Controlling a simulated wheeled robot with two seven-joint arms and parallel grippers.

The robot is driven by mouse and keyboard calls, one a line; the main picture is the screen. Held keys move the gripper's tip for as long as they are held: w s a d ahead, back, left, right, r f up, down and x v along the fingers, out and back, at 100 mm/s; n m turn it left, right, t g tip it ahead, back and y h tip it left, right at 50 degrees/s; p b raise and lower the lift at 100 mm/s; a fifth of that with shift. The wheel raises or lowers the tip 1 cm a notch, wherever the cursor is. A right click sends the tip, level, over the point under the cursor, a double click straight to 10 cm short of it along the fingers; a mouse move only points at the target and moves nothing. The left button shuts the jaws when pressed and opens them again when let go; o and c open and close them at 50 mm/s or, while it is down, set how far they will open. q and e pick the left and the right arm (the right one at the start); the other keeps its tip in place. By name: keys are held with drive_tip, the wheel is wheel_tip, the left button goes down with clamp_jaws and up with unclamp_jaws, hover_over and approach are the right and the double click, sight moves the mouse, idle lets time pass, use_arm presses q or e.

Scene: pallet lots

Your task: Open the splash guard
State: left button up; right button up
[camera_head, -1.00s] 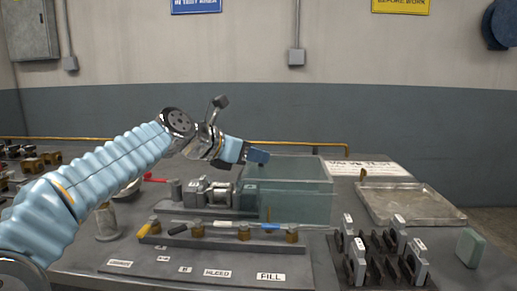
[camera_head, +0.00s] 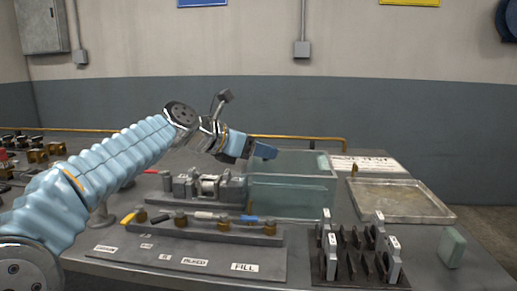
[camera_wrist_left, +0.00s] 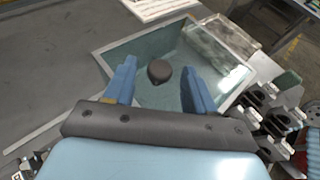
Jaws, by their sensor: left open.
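The splash guard (camera_head: 300,198) is a clear, greenish box-like cover standing on the bench right of a grey metal fixture. It also shows in the left wrist view (camera_wrist_left: 125,54). My left gripper (camera_head: 262,150) is at the guard's upper left edge. In the left wrist view my left gripper (camera_wrist_left: 158,78) is open, with a dark round knob (camera_wrist_left: 159,70) showing between its blue fingers. I cannot tell whether the fingers touch the knob. The knob is not distinguishable in the head view. My right gripper is out of view.
The grey fixture (camera_head: 205,187) stands left of the guard. A panel with coloured levers and labels (camera_head: 190,258) lies in front. A shallow metal tray (camera_head: 400,216) lies right.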

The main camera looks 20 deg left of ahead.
use_arm(q)
drive_tip(key=shift+s+a, duration=0.1)
drive_tip(key=v, duration=1.3)
drive_tip(key=shift+s, duration=0.25)
drive_tip(key=shift+a+r, duration=0.1)
drive_tip(key=shift+a, duration=0.05)
